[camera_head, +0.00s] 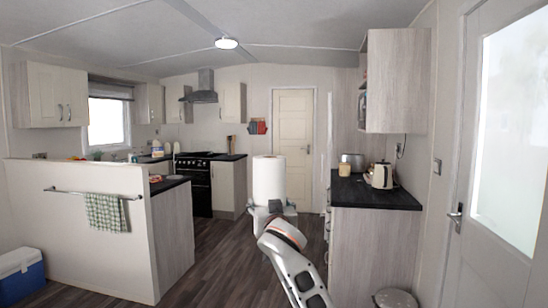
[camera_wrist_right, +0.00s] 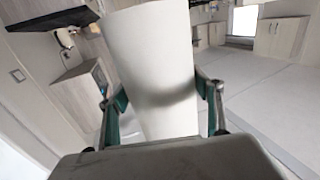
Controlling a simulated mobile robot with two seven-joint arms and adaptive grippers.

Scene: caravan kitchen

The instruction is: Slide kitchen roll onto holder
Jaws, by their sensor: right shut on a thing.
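The white kitchen roll (camera_head: 268,180) stands upright in the middle of the head view, held up in front of the floor and the far door. My right gripper (camera_head: 272,206) is shut on its lower part. In the right wrist view the roll (camera_wrist_right: 158,60) fills the middle, with a finger of the right gripper (camera_wrist_right: 162,95) on each side of it. I cannot make out a kitchen roll holder in either view. My left gripper is not in view.
A dark worktop (camera_head: 372,194) on the right bears a cream kettle (camera_head: 382,176) and other small items, under a wall cupboard (camera_head: 397,80). A half wall (camera_head: 75,235) with a towel rail stands left. Open floor (camera_head: 235,265) lies between. A blue cool box (camera_head: 20,277) is at lower left.

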